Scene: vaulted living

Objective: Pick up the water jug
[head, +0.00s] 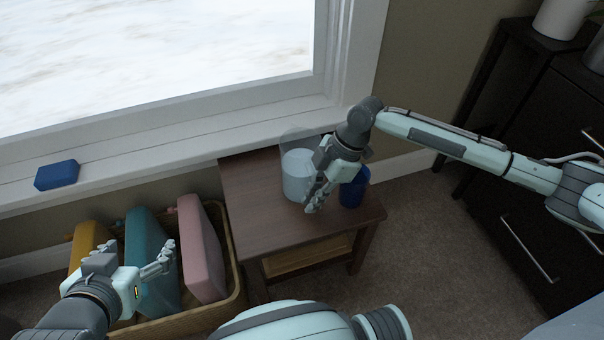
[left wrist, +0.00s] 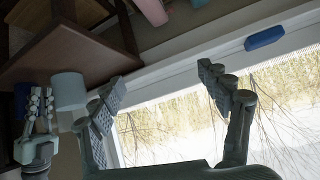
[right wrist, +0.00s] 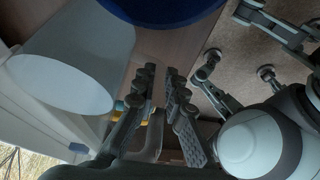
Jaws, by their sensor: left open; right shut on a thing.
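The water jug (head: 298,178) stands on the brown side table (head: 250,180) by the window; its upper part is clear and its lower part pale. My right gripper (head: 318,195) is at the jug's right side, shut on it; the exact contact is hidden. The jug's body also shows in the right wrist view (right wrist: 70,60), left of the close-set fingers (right wrist: 165,95). My left gripper (head: 162,258) is open and empty above the basket, far from the jug. Its spread fingers show in the left wrist view (left wrist: 165,90), with the jug (left wrist: 70,91) beyond.
A blue cup (head: 355,188) stands on the table just right of my right gripper. A wicker basket (head: 238,290) with yellow, teal and pink items is left of the table. A blue block (head: 57,175) lies on the windowsill. A dark cabinet (head: 510,190) stands at right.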

